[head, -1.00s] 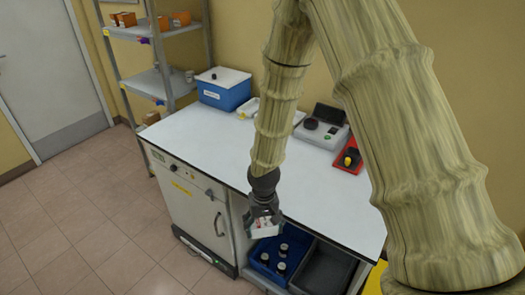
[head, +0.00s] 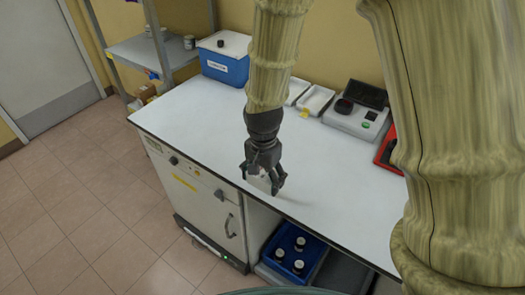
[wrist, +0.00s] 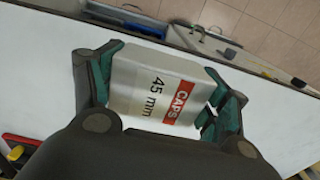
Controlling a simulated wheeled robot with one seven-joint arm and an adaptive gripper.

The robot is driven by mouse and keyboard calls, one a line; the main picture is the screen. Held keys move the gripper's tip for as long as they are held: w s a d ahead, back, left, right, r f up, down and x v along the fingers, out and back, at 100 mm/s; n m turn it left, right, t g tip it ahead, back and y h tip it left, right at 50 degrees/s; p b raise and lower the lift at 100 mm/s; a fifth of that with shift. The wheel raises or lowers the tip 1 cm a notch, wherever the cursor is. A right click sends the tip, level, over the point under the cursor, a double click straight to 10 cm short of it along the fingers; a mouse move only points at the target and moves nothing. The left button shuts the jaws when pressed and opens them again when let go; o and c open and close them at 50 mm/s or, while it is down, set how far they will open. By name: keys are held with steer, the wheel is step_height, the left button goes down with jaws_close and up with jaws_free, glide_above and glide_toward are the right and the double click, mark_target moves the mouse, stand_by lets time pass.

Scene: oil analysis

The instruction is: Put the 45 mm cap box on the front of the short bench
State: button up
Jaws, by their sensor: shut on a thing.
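The 45 mm cap box (wrist: 158,88) is a small white box with a red CAPS label, seen in the wrist view between the fingers of my gripper (wrist: 160,90). My gripper is shut on it. In the head view my gripper (head: 263,183) points down at the front part of the short bench (head: 190,118), near its front edge, and the box (head: 258,183) shows pale between the fingers. The bench has a white top with a dark edge. I cannot tell whether the box touches the top.
On the bench stand a blue bin (head: 224,60) at the back left, white trays (head: 315,100), a grey instrument (head: 356,115) and a red tray (head: 388,152) at the back right. Below are a cabinet (head: 200,195) and a blue crate (head: 295,250) of bottles. The left top is clear.

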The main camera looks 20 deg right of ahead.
steer(key=w+d+p, duration=0.1)
steer(key=w, duration=0.3)
steer(key=w+d+f+p, duration=0.1)
steer(key=w, duration=0.3)
steer(key=w+d+p, duration=0.1)
steer(key=w, duration=0.3)
steer(key=shift+d+f, duration=0.15)
steer(key=shift+d, duration=0.1)
steer(key=shift+f+p, duration=1)
steer(key=shift+f, duration=0.75)
steer(key=shift+f, duration=0.2)
steer(key=o, duration=1)
steer(key=shift+o, duration=0.2)
steer(key=shift+r, duration=0.1)
step_height(320, 180, up, 12)
steer(key=b, duration=0.3)
steer(key=shift+r+b, duration=0.15)
steer(key=shift+b, duration=0.2)
